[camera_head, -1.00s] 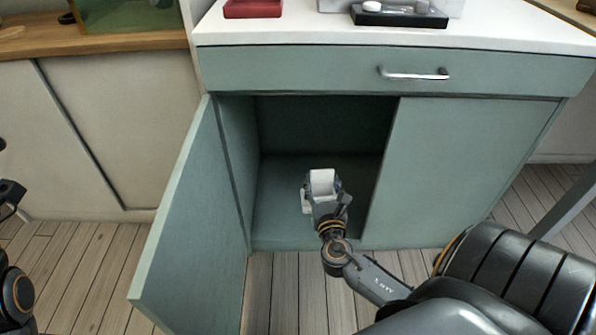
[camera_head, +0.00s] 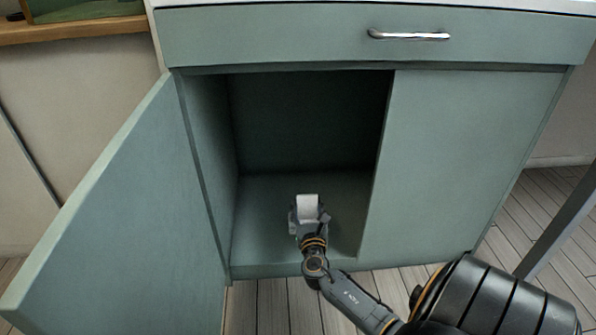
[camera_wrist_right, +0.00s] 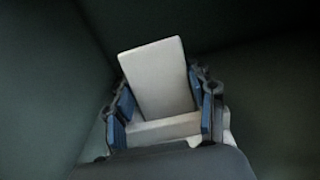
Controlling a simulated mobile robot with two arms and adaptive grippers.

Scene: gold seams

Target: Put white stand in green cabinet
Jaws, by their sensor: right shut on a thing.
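The white stand (camera_head: 307,206) is inside the opening of the green cabinet (camera_head: 470,150), above or on its floor; I cannot tell whether it touches. My right gripper (camera_head: 309,219) is shut on the stand and reaches in through the open left side. In the right wrist view the stand (camera_wrist_right: 158,80) shows a tilted flat panel rising from a wider base, between the blue-padded fingers of the right gripper (camera_wrist_right: 165,113). My left gripper is not in view.
The open cabinet door (camera_head: 110,220) swings out to the left of the opening. The right door (camera_head: 470,165) is closed, and a drawer with a metal handle (camera_head: 408,35) is above. The cabinet floor (camera_head: 262,215) around the stand looks clear.

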